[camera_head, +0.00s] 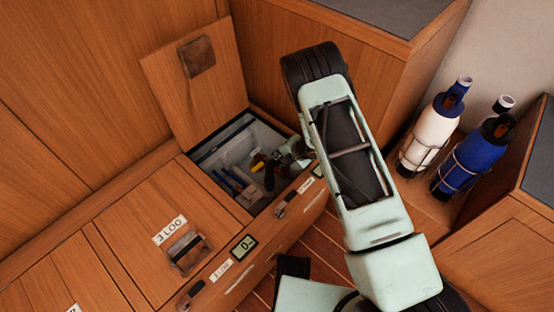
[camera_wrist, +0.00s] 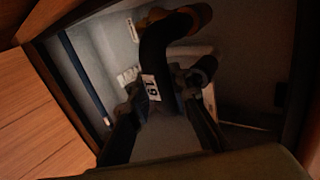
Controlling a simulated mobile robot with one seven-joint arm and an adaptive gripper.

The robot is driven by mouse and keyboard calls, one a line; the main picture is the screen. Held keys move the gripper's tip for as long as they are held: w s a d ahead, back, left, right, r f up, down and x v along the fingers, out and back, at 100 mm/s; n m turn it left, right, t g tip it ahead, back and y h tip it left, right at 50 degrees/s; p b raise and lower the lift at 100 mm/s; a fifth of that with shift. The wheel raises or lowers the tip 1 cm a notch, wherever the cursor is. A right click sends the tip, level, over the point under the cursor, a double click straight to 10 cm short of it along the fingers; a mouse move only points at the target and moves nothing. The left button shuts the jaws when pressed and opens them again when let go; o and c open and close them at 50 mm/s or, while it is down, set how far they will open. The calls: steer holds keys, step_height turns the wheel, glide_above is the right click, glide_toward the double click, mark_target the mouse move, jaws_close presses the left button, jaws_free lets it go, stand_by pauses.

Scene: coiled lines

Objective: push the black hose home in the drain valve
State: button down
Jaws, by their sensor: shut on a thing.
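The black hose (camera_wrist: 155,55) shows in the wrist view as a thick curved tube with a white tag. My gripper (camera_wrist: 160,88) is shut on the hose near the tag, one dark finger on each side. The hose bends over to the right at the top and meets a brownish, brass-like fitting (camera_wrist: 201,14), which looks like the drain valve. I cannot tell how deep the hose sits in it. In the head view my gripper (camera_head: 284,156) reaches into the open locker, and the hose (camera_head: 269,178) shows only as a small dark piece beside it.
The locker (camera_head: 215,152) is a narrow square opening with its wooden lid (camera_head: 196,75) leaning up behind. A yellow-ended piece (camera_head: 258,164) and blue lines (camera_head: 228,182) lie inside. A closed hatch (camera_head: 165,240) is at left. Blue and white bottles (camera_head: 432,137) stand at right.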

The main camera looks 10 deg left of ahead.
steer(key=shift+f+b, duration=0.65)
steer(key=shift+f, duration=0.2)
steer(key=c, duration=1.7)
jaws_free()
steer(key=shift+o, duration=0.4)
steer(key=o, duration=0.3)
steer(key=shift+r+p, duration=2.6)
steer(key=shift+r, duration=0.95)
